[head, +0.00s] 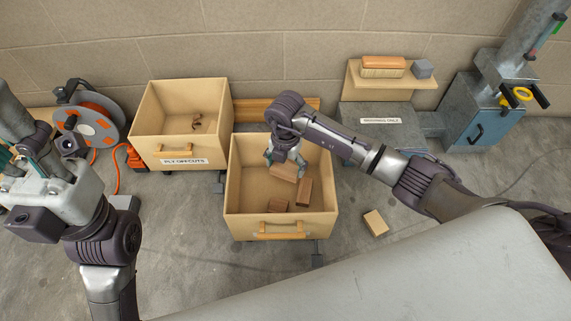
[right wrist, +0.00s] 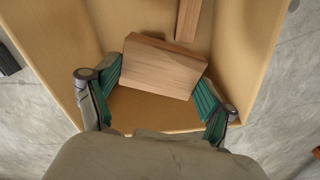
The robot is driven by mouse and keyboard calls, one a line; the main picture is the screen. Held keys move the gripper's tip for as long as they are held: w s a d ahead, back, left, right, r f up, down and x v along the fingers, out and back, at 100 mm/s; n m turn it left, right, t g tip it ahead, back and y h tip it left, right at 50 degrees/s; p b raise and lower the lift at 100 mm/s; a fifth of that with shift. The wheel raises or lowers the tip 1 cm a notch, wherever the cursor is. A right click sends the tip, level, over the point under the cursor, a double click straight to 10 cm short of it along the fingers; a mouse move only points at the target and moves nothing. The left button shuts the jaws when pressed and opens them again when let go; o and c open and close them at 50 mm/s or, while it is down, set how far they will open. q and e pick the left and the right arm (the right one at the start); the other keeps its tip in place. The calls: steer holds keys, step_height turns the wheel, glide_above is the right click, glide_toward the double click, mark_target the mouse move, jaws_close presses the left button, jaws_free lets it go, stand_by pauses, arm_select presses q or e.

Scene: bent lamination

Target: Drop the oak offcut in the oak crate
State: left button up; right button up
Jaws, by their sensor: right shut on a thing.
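My right gripper (head: 285,160) reaches down into the open middle crate (head: 234,200) and is shut on a brown wooden block, the oak offcut (right wrist: 160,65). In the right wrist view the block sits between the two green-padded fingers, with the crate walls around it. In the head view the held block (head: 284,172) shows below the fingers, inside the crate's outline. I cannot tell whether it touches the bottom. No label shows on this crate. My left gripper (head: 30,145) is at the left edge, partly cut off; its fingers are unclear.
Other brown blocks (head: 304,192) lie in the middle crate. The crate labelled for ply offcuts (head: 150,145) stands to its left. A pale block (head: 375,222) lies on the floor at right. A cable reel (head: 95,125), a shelf with a brush (head: 383,66) and a blue-grey machine (head: 480,120) stand around.

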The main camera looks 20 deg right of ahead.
mark_target(286, 168)
steer(key=o, duration=1)
step_height(286, 168, up, 12)
stand_by(0.4)
